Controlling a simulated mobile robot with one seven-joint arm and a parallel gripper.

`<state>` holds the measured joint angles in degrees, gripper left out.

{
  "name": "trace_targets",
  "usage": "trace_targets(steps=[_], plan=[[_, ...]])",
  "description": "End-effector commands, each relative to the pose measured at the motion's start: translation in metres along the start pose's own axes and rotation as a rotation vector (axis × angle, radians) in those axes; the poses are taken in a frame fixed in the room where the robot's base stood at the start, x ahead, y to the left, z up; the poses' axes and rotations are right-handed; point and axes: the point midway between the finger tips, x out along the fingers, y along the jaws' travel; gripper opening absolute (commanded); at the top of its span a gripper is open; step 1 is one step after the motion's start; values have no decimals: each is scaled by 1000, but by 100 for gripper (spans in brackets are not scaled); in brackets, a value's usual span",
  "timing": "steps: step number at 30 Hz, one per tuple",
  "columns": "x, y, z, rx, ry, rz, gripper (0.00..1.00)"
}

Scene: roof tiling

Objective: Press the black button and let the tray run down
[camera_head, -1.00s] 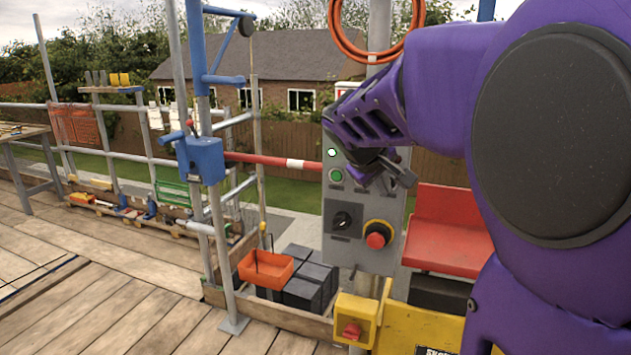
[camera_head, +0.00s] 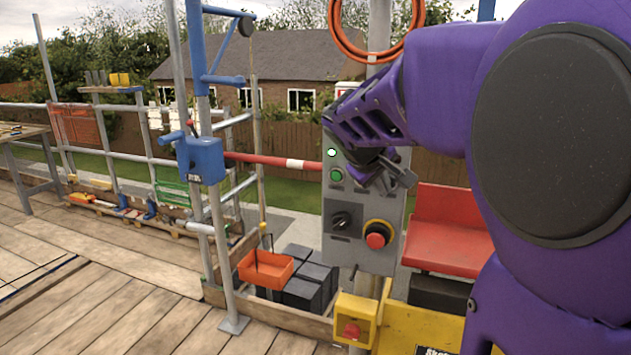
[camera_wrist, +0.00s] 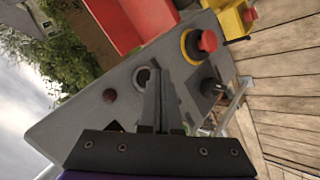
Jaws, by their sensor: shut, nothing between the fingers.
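The grey control panel (camera_head: 357,254) is mounted on a pole in front of me. In the wrist view, the black button (camera_wrist: 142,77) sits in a pale ring on the panel, partly covered by my fingers. My gripper (camera_wrist: 158,75) is shut and empty, its fingertips right at the button; I cannot tell whether they touch it. In the head view, my gripper (camera_head: 378,178) hides the button. A red tray-like carriage (camera_head: 445,230) stands to the right of the panel; it also shows in the wrist view (camera_wrist: 135,18).
The panel also carries a red emergency stop (camera_head: 377,238), a black rotary knob (camera_head: 342,220), a green button (camera_head: 336,175) and a lit lamp (camera_head: 332,153). A yellow box (camera_head: 356,318) with a red button is below. An orange tub (camera_head: 266,268) stands by dark blocks at left.

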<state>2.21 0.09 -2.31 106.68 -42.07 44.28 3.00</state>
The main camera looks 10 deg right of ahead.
Motion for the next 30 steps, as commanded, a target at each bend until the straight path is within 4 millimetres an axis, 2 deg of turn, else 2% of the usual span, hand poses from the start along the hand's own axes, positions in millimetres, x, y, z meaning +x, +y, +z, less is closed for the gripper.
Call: trace_targets(steps=[30], plan=[[6, 5, -5, 0, 0, 0, 0]])
